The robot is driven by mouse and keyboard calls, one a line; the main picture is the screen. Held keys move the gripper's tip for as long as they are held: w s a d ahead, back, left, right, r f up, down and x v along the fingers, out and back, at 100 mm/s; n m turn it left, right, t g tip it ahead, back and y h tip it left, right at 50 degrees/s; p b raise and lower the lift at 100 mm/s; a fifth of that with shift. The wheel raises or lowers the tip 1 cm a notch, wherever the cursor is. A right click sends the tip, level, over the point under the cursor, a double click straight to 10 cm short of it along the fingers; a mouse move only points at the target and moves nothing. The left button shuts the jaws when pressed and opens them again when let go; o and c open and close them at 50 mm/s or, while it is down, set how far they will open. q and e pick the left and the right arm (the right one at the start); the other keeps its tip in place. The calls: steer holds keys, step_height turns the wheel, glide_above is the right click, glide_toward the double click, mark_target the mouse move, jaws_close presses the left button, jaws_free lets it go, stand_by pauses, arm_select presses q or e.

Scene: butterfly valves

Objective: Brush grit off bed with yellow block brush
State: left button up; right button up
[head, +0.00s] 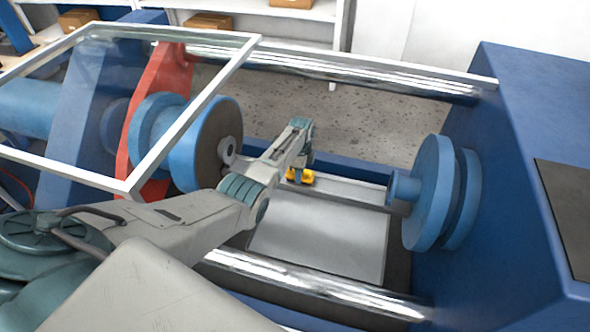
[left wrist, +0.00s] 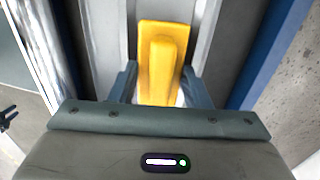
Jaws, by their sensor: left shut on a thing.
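The yellow block brush (head: 300,176) is at the far part of the bed in the head view, just under my left gripper (head: 298,172). In the left wrist view the brush (left wrist: 162,60) lies between the two fingers of my left gripper (left wrist: 160,85), which is shut on it. The pale grey bed (head: 325,235) lies between the blue flanges, below the brush. Whether the brush touches the bed I cannot tell. No grit can be made out on the bed. My right gripper is not in view.
Two shiny bars (head: 310,285) run along the near and far sides of the bed. A blue flange (head: 432,193) stands at right and another (head: 205,145) at left. A framed clear guard (head: 130,180) hangs at upper left.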

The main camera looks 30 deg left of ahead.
arm_select(q)
steer(key=shift+w+d, duration=0.15)
steer(key=shift+d, duration=0.45)
steer(key=shift+w+d, duration=0.15)
steer(key=shift+d, duration=0.45)
steer(key=shift+w+d, duration=0.2)
steer(key=shift+d, duration=0.55)
steer(key=shift+w+d, duration=0.15)
steer(key=shift+d, duration=0.55)
steer(key=shift+w+d+b, duration=0.15)
steer(key=shift+d+b, duration=0.1)
steer(key=shift+d, duration=0.45)
steer(key=shift+w+d+b, duration=0.15)
steer(key=shift+d+b, duration=0.05)
steer(key=shift+d, duration=0.45)
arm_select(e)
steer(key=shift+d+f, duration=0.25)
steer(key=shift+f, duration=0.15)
arm_select(q)
steer(key=shift+a, duration=0.15)
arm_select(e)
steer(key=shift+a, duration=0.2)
